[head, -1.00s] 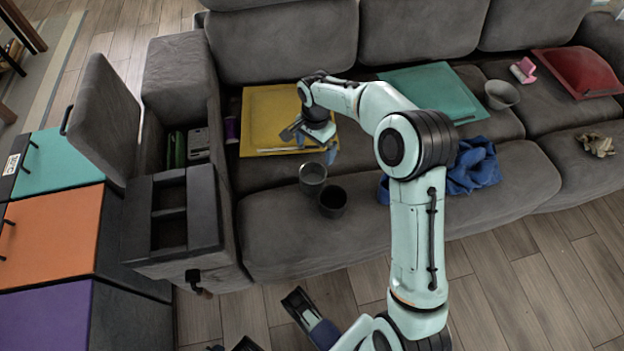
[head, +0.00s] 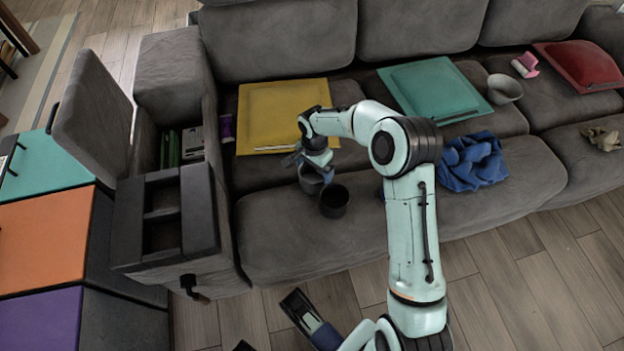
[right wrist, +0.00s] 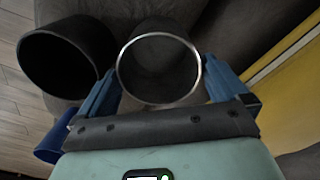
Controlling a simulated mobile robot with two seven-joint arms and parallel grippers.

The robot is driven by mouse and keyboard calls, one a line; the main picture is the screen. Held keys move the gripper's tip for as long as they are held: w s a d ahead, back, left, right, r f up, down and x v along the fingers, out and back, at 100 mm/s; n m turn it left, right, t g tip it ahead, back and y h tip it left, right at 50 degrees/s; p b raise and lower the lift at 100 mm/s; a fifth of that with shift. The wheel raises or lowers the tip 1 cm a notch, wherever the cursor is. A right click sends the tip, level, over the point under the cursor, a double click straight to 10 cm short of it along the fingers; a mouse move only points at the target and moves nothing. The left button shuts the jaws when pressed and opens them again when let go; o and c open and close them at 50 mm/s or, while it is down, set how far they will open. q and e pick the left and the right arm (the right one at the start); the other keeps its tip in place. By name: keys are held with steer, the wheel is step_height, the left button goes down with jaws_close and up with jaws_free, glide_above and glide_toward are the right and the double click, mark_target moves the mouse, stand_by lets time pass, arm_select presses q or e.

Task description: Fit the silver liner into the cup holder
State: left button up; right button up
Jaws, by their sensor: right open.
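The silver liner (head: 308,181) is a grey round cup with a bright rim, standing on the sofa seat. In the right wrist view the liner (right wrist: 158,68) has its open mouth between my fingers. My right gripper (head: 318,166) is open, with one finger on each side of the liner (right wrist: 160,82); I cannot tell whether they touch it. It hides part of the liner in the head view. The cup holder (head: 202,207) seems to be the dark block at the front of the left armrest, with two square recesses.
A black cup (head: 334,201) stands close beside the liner. A yellow panel (head: 283,105) lies behind, a teal panel (head: 435,88) and blue cloth (head: 473,162) to the right. The armrest lid (head: 92,118) is raised beside an open bin. The seat left of the liner is clear.

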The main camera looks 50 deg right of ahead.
steer(key=c, duration=1.3)
